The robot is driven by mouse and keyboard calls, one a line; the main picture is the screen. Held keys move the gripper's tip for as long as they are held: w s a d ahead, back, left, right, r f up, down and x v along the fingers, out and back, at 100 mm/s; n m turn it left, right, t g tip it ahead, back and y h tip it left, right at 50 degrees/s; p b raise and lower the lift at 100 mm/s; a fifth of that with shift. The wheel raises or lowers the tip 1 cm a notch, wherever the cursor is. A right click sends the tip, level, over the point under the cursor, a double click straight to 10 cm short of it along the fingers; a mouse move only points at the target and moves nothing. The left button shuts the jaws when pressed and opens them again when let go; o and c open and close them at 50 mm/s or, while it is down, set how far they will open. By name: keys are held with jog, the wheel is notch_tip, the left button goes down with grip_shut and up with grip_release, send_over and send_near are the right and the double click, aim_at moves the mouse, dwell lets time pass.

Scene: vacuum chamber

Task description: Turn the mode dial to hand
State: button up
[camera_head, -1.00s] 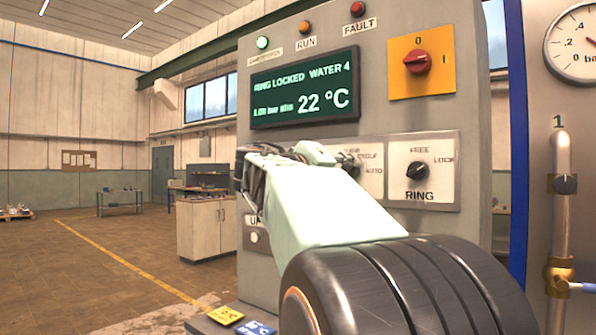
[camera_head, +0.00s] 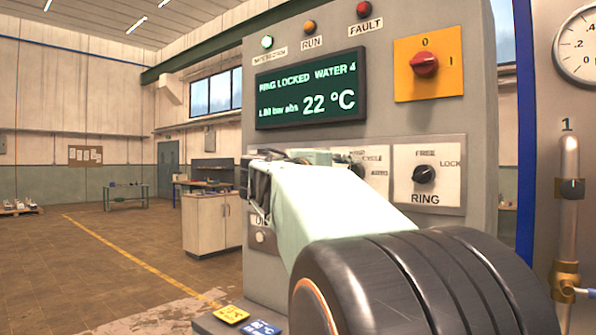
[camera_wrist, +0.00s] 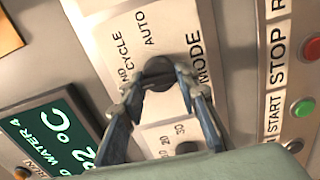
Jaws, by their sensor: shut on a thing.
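The mode dial (camera_wrist: 158,72) is a dark round knob on a white plate marked MODE, with AUTO, CYCLE and a partly covered label ending in ND. My gripper (camera_wrist: 160,86) has its two fingers on either side of the knob and is shut on it. The fingers hide part of the knob, and I cannot tell which mark it points to. In the head view the mode plate (camera_head: 376,190) shows beside the HAND, CYCLE and AUTO labels.
The ring dial (camera_head: 424,174) sits just right of the mode plate. A red switch on yellow (camera_head: 425,65) and a lit display (camera_head: 307,90) are above. In the wrist view, a smaller dial (camera_wrist: 187,148), a red button (camera_wrist: 312,48) and a green button (camera_wrist: 304,108) are nearby.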

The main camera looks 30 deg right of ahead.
jog(key=shift+n, duration=0.4)
jog(key=o, duration=1.1)
jog(key=shift+o, duration=0.2)
jog(key=v, duration=0.7)
jog(key=shift+a, duration=0.25)
jog(key=shift+s, duration=0.1)
